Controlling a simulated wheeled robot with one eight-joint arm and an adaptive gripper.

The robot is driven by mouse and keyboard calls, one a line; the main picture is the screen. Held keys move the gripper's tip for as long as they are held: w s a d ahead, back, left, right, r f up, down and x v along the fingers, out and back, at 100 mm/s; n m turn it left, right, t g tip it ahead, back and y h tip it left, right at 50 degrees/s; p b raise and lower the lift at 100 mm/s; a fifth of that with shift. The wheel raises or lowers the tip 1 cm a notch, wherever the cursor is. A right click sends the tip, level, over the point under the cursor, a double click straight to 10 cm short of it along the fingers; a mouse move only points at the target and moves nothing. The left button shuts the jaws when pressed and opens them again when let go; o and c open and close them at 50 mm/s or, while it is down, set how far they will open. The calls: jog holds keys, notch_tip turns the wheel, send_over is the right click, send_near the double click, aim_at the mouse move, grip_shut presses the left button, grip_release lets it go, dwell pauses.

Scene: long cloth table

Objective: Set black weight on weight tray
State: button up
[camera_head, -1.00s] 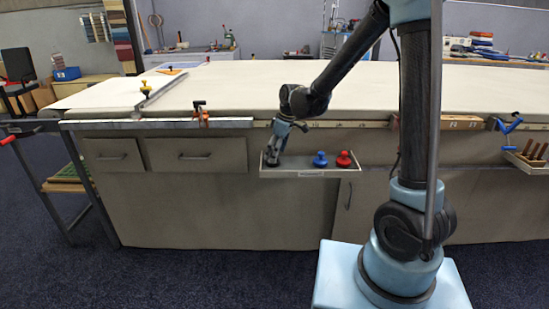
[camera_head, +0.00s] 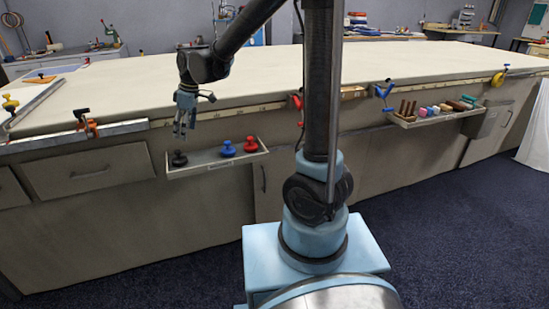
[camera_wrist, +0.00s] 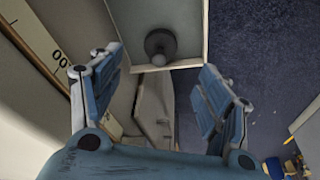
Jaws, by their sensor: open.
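The black weight (camera_head: 179,158) stands upright at the left end of the weight tray (camera_head: 215,164), which is fixed to the table's front. A blue weight (camera_head: 228,149) and a red weight (camera_head: 251,144) stand further right in the same tray. My gripper (camera_head: 181,136) is open and empty, pointing down just above the black weight. In the wrist view, the black weight (camera_wrist: 160,42) shows beyond my gripper's (camera_wrist: 163,58) spread fingers, inside the pale tray (camera_wrist: 190,32), apart from both fingers.
The long cloth table (camera_head: 300,78) has a wide bare top. An orange clamp (camera_head: 86,124) sits on its front edge to the left. Another tray (camera_head: 440,116) with wooden handles and coloured blocks hangs at the right. The dark floor (camera_head: 450,220) is open at the right.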

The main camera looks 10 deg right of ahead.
jog(key=s+d+r+m+t+h, duration=0.1)
jog(key=s+d+m, duration=0.3)
jog(key=d, duration=0.8)
jog(key=s+d+r+m, duration=0.2)
jog(key=s+d+m, duration=0.1)
jog(key=d, duration=0.8)
jog(key=s+d+f+m+h, duration=0.1)
jog(key=s+d+f+m, duration=0.3)
jog(key=s+d, duration=0.3)
jog(key=s+d+f+m+h, duration=0.1)
jog(key=s+d+f+m, duration=0.3)
jog(key=s+d, duration=0.4)
jog(key=shift+s+f+m+t, duration=0.2)
jog(key=shift+f+m+t, duration=0.1)
jog(key=shift+f, duration=0.05)
jog(key=shift+d, duration=0.1)
